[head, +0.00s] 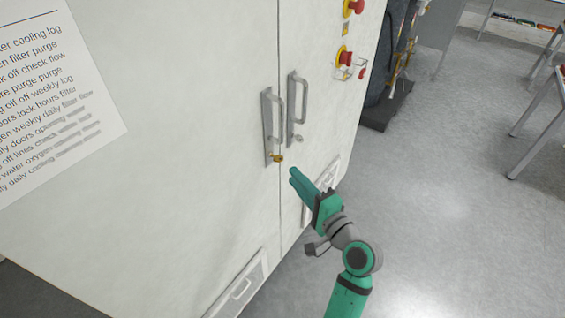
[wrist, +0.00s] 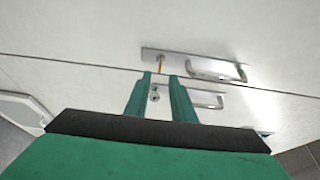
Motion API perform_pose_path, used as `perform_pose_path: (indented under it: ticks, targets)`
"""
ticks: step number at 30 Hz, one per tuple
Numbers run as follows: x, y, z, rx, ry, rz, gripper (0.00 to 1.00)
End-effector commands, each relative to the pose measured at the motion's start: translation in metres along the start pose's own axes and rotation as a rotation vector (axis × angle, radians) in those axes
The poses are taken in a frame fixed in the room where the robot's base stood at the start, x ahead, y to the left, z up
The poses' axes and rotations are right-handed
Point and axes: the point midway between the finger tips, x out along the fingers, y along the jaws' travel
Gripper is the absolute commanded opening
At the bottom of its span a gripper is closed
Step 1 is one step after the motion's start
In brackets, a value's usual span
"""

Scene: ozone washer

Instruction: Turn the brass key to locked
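The brass key (head: 278,158) sticks out of the lock at the lower end of the left door's handle plate (head: 268,128). In the wrist view the key (wrist: 162,64) shows as a thin gold upright just beyond the fingertips. My gripper (head: 292,173) is a little below and to the right of the key in the head view, apart from it. In the wrist view my gripper (wrist: 160,77) has its two green fingers apart with nothing held between them. The key's exact turn angle is too small to tell.
The right door has its own handle (head: 297,97) with a silver lock (head: 298,138) below it. Red buttons (head: 344,57) sit higher on the cabinet. Vent panels (head: 240,290) are low on the doors. Open floor (head: 450,220) lies to the right.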

Motion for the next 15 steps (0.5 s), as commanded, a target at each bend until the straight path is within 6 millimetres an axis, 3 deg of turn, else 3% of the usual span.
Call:
perform_pose_path:
  ticks: [9, 15]
  targets:
    - [0.056, -0.001, 0.001, -0.002, -0.002, 0.000, 0.23]
    - [0.076, 0.000, 0.000, -0.001, 0.000, -0.001, 0.23]
